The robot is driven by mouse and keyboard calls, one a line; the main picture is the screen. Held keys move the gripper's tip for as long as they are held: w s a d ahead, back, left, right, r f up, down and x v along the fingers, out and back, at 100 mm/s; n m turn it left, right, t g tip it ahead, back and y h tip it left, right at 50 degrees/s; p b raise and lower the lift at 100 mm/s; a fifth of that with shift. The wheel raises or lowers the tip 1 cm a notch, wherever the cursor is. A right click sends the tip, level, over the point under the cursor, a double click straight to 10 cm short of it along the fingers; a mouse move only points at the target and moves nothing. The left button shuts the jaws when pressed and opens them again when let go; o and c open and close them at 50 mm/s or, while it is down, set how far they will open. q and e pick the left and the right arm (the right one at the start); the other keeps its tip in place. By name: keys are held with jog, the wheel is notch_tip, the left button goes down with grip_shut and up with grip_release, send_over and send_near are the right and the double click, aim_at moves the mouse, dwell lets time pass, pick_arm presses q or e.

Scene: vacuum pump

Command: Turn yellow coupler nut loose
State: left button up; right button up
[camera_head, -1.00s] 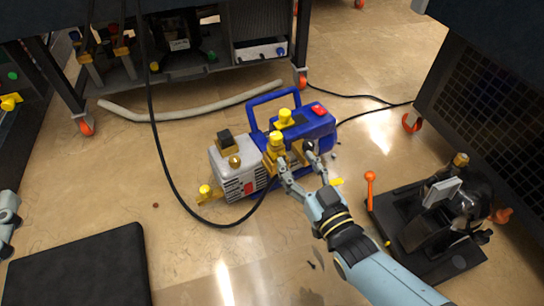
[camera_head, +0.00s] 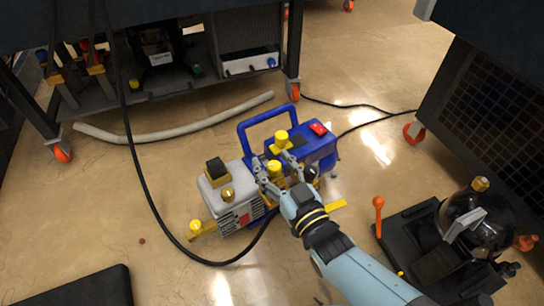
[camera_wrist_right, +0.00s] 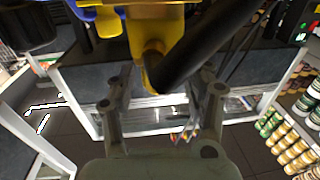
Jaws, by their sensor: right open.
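The blue and grey vacuum pump (camera_head: 320,150) stands on the floor, with several yellow fittings on top. A yellow fitting (camera_head: 274,167), which looks like the coupler nut, shows between the fingers of my right gripper (camera_head: 272,159). In the right wrist view, a yellow fitting (camera_wrist_right: 151,62) with a black hose (camera_wrist_right: 205,42) lies beyond the open fingers of my right gripper (camera_wrist_right: 160,98). Those fingers stand apart on either side of it; whether they touch it I cannot tell. My left gripper is out of view.
A black hose (camera_head: 163,200) loops around the pump's front left. A black-based device with a glass dome (camera_head: 487,215) and an orange lever (camera_head: 379,215) stand at right. A wheeled bench (camera_head: 200,75) is behind. A black mat (camera_head: 75,290) lies front left; the floor between is mostly clear.

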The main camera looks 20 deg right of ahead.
jog(key=shift+c, duration=0.3)
grip_shut()
dwell(0.4)
